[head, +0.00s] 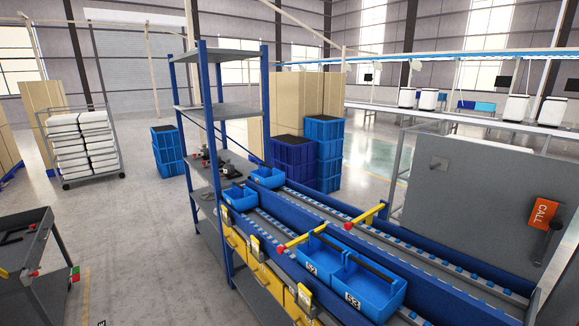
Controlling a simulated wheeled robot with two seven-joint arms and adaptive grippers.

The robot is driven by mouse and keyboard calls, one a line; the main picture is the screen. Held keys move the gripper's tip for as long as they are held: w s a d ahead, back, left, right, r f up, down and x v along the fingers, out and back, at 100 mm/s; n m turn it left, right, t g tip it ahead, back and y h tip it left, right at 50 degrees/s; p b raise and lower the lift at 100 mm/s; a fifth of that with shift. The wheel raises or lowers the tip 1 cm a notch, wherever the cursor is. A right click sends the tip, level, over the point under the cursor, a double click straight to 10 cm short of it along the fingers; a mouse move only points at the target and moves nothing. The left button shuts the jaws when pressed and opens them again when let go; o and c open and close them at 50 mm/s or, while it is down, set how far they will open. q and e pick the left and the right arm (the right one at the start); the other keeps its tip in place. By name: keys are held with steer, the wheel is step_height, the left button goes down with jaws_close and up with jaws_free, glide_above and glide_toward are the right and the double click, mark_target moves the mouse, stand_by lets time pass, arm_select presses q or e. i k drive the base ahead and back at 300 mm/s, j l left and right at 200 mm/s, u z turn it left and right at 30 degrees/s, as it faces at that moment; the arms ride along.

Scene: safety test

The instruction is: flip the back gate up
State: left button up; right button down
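Two yellow gate bars with red ends show at the blue roller conveyor. The nearer gate (303,239) lies across the front lane, just behind the blue bins. The task does not make fully clear which is the back gate; the farther one is on the back lane. Neither of my grippers shows in the head view, and nothing is seen touching either gate.
Blue bins (368,287) sit on the front lane, with smaller ones by the blue-post shelf (222,110). A grey panel with an orange CALL sign (545,213) stands at right. A dark cart (35,262) stands at left. Floor between cart and shelf is clear.

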mark_target(368, 216)
steer(key=i+j, duration=0.1)
steer(key=j, duration=0.3)
steer(key=i+j, duration=0.15)
steer(key=j, duration=0.3)
steer(key=i+j, duration=0.1)
steer(key=j, duration=0.3)
steer(key=i+j+z, duration=0.1)
steer(key=j, duration=0.3)
